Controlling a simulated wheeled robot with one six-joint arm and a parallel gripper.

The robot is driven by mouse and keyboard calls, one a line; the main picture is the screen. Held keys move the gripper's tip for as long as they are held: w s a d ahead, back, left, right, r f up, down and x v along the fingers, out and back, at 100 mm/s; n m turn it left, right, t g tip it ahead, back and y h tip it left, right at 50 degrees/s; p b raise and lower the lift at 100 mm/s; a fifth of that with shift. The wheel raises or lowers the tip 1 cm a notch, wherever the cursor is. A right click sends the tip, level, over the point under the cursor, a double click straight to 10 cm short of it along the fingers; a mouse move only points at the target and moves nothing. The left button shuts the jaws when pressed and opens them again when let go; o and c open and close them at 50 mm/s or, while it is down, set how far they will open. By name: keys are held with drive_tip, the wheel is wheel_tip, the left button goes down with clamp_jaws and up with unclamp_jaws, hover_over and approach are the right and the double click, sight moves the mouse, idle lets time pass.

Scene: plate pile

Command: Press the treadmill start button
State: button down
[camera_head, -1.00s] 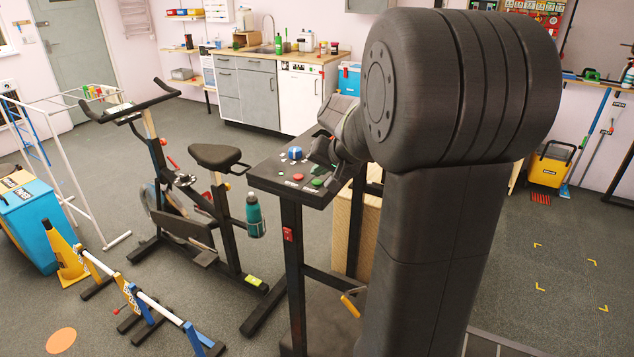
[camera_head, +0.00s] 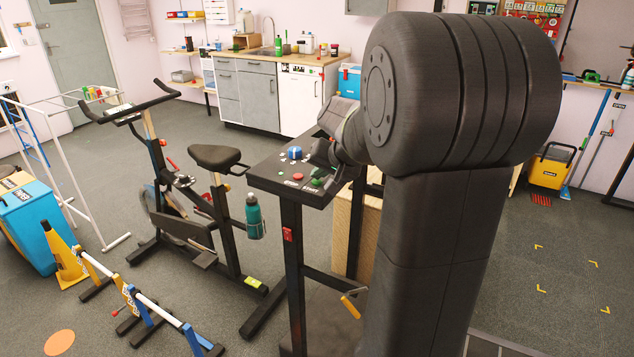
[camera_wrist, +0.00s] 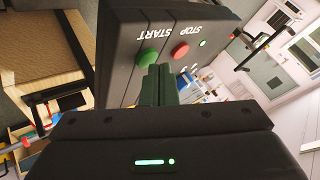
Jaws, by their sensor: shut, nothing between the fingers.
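The treadmill console (camera_head: 262,176) is a dark panel on black posts. In the wrist view its face (camera_wrist: 130,85) carries a green button (camera_wrist: 148,58) under upside-down START lettering and a red button (camera_wrist: 180,51) by STOP. The green button (camera_head: 316,183) and red button (camera_head: 298,177) also show in the head view. My gripper (camera_wrist: 155,70) is shut and empty. Its fingertips appear right at the lower edge of the green button in the wrist view. I cannot tell whether they touch it. In the head view my arm hides part of the console.
A blue round object (camera_head: 295,153) sits on the console's far side. An exercise bike (camera_head: 215,158) with a teal bottle (camera_head: 255,217) stands left of the treadmill. Low hurdles (camera_head: 157,311) and a yellow cone (camera_head: 63,255) stand at the front left. Open floor lies to the right.

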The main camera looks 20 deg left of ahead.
sight(320, 185)
drive_tip(key=shift+f+b, duration=0.3)
drive_tip(key=shift+f, duration=0.05)
drive_tip(key=shift+r, duration=0.15)
idle(0.4)
drive_tip(key=shift+r+p, duration=0.55)
drive_tip(key=shift+r, duration=0.1)
drive_tip(key=shift+r+p, duration=1.85)
drive_tip(key=shift+r, duration=0.75)
drive_tip(key=shift+f, duration=0.1)
